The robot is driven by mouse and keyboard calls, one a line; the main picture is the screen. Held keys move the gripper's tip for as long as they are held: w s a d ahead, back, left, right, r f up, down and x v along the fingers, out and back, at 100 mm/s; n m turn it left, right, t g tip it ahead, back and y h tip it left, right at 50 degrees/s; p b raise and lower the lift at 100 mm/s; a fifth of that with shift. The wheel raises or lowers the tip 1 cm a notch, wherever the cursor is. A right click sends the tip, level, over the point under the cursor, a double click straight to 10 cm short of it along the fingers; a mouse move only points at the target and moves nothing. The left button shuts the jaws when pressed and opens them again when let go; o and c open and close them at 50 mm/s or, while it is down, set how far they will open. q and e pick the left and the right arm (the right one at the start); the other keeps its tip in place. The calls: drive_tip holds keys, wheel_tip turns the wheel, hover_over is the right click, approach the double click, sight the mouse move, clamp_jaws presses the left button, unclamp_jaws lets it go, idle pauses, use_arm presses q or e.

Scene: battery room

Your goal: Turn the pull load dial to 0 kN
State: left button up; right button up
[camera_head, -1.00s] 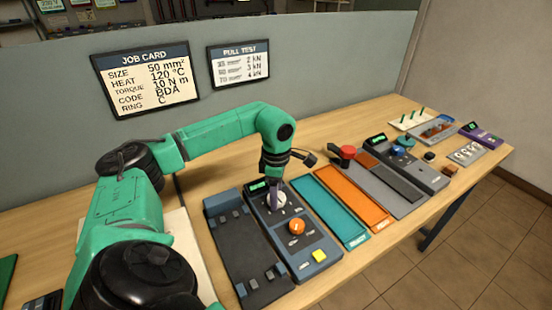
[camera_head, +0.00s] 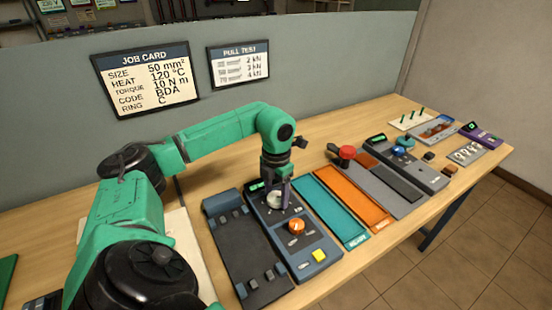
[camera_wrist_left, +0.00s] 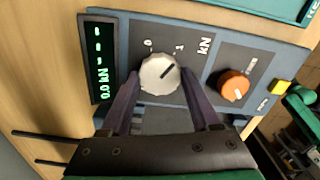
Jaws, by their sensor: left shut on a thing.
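The pull load dial (camera_head: 274,201) is a white round knob on the blue-grey pull tester panel (camera_head: 320,245). In the left wrist view the dial (camera_wrist_left: 159,74) shows a dark pointer line aimed up and right, towards the printed 1. The 0 is printed at its upper left and kN to the right. My left gripper (camera_head: 278,199) points down over the panel, its two purple fingers on either side of the dial and shut on it. The green display (camera_wrist_left: 102,66) beside it appears to read 0.0 kN. My right gripper is out of view.
An orange knob (camera_head: 297,226) and a yellow button (camera_head: 319,255) sit nearer on the same panel. A dark grey fixture (camera_head: 243,250) lies to its left, teal (camera_head: 330,212) and orange (camera_head: 352,197) trays to its right. A job card (camera_head: 147,80) and pull test card (camera_head: 239,66) hang behind.

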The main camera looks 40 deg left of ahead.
use_arm(q)
drive_tip(key=n, duration=0.6)
drive_tip(key=shift+w+r, duration=0.15)
drive_tip(key=shift+r, duration=0.1)
drive_tip(key=n, duration=0.6)
drive_tip(key=shift+a, duration=0.1)
drive_tip(key=o, duration=1.1)
drive_tip(key=shift+o, duration=1.3)
drive_tip(key=shift+f, duration=0.15)
